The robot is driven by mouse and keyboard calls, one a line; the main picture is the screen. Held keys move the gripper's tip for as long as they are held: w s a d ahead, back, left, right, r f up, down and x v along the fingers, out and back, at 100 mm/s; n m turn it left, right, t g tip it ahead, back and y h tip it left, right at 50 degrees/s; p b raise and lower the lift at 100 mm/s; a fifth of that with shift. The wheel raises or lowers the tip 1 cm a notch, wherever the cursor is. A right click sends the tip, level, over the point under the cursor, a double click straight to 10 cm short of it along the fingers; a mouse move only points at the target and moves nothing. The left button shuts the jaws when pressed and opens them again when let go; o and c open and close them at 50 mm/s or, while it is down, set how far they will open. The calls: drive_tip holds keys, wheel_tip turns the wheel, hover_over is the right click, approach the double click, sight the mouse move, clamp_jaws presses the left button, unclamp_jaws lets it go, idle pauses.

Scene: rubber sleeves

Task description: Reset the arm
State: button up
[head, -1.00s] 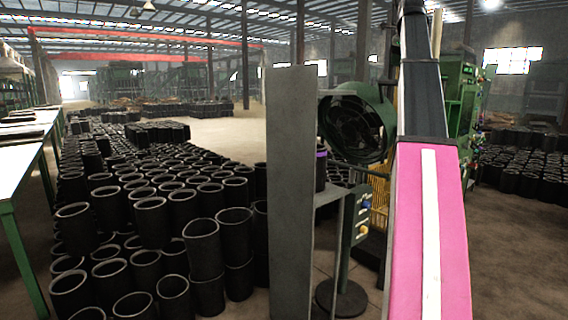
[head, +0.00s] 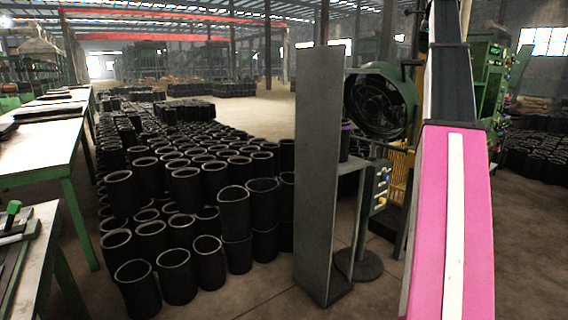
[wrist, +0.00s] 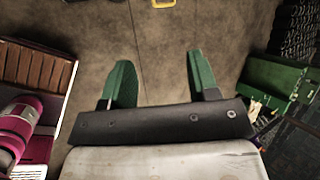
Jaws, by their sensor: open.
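My gripper (wrist: 160,82) shows in the wrist view with its two green fingers spread wide apart. It is open and nothing is between the fingers; bare brown floor lies beyond them. My pink and black arm (head: 452,210) stands tall along the right of the head view. The gripper itself is out of the head view.
Many black rubber sleeves (head: 174,277) stand stacked on the floor at left centre. A tall grey panel (head: 318,170) with a small shelf stands close left of my arm, before a green fan (head: 381,103). Green-legged tables (head: 45,152) line the left side.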

drive_tip(key=a+f+n+g+y, duration=0.1)
drive_tip(key=a+f+n, duration=0.4)
drive_tip(key=f, duration=1.1)
drive_tip(key=a+f+n+g, duration=0.1)
drive_tip(key=a+f+n, duration=0.4)
drive_tip(key=f, duration=1.2)
drive_tip(key=a+f+n+g+y, duration=0.1)
drive_tip(key=a+f+n, duration=0.2)
drive_tip(key=a+f, duration=0.85)
drive_tip(key=s+a+f+n+g, duration=0.1)
drive_tip(key=s+a+f+n, duration=0.2)
drive_tip(key=s+f, duration=0.5)
drive_tip(key=s+a+f+n+g, duration=0.1)
drive_tip(key=s+a+f+n, duration=0.3)
drive_tip(key=s+f, duration=0.5)
drive_tip(key=s+a+f+n+g, duration=0.2)
drive_tip(key=s+f+n, duration=0.4)
drive_tip(key=f, duration=1.4)
drive_tip(key=shift+s+a+n, duration=0.4)
drive_tip(key=shift+s+a, duration=0.45)
drive_tip(key=shift+s, duration=0.4)
